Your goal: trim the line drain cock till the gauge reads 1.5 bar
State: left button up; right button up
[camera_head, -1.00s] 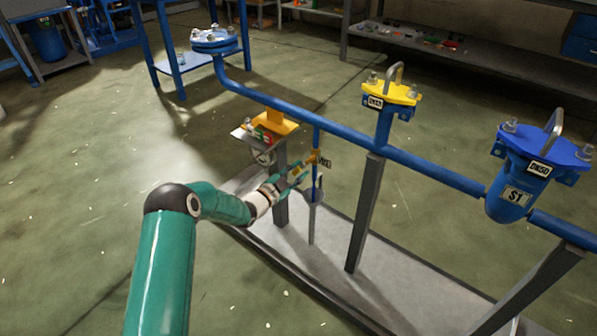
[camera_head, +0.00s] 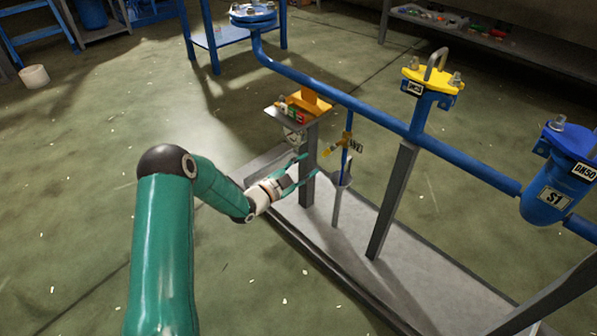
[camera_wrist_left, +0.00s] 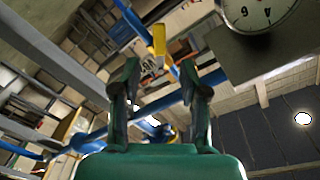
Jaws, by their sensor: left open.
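The drain cock with its yellow handle (camera_head: 332,150) sits on a thin blue branch below the blue line, next to a small tag. In the left wrist view the yellow handle (camera_wrist_left: 159,40) shows beyond the fingertips. My left gripper (camera_head: 309,168) is open and empty, below and left of the handle and apart from it. Its two fingers (camera_wrist_left: 160,82) stand apart in the wrist view. The gauge (camera_head: 293,137) is under the small post-top plate; its dial (camera_wrist_left: 258,10) is cut off at the wrist view's top, and I cannot read its pressure. My right gripper is out of view.
The blue line (camera_head: 375,116) runs above the grey base (camera_head: 350,232), carried by grey posts (camera_head: 392,200). A grey funnel-like pipe (camera_head: 338,200) stands under the cock.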

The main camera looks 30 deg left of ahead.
pick_arm(q)
jog(key=shift+v, duration=1.5)
